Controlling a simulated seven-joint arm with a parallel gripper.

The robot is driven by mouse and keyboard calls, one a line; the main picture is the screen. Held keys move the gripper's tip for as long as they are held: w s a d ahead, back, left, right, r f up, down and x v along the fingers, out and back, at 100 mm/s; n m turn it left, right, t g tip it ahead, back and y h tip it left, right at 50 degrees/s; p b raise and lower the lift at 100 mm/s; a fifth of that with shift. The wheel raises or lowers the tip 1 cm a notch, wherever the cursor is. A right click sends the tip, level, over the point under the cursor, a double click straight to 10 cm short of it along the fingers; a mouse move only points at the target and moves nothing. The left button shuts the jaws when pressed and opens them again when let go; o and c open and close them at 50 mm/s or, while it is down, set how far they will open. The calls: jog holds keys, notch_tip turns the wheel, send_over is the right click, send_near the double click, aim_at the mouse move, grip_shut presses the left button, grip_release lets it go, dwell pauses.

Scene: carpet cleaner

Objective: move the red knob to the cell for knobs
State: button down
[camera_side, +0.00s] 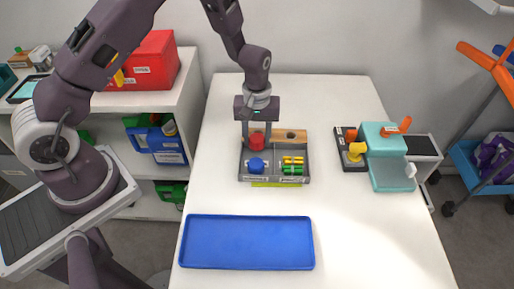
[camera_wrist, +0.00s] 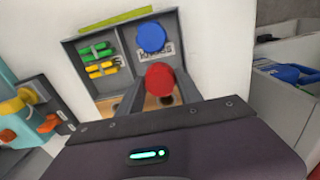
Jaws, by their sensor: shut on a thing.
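My gripper (camera_side: 257,139) is shut on the red knob (camera_side: 256,143), which shows between the two fingers in the wrist view (camera_wrist: 159,77). The knob is over the back left part of the grey divided tray (camera_side: 241,172). I cannot tell whether it touches the tray. The cell for knobs is at the tray's front left, with a label that reads KNOBS in the wrist view (camera_wrist: 157,49). A blue knob (camera_side: 256,167) sits in that cell and also shows in the wrist view (camera_wrist: 151,38).
Green (camera_side: 291,170) and yellow (camera_side: 293,160) pieces lie in the tray's front right cell. A wooden piece (camera_side: 292,135) is at the tray's back. A blue tray (camera_side: 247,242) lies in front, empty. A teal machine (camera_side: 388,171) stands at right. The white table between is clear.

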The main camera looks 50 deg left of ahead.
aim_at(257, 138)
jog(key=shift+f, duration=1.8)
jog(key=shift+f, duration=0.1)
jog(key=c, duration=1.1)
grip_release()
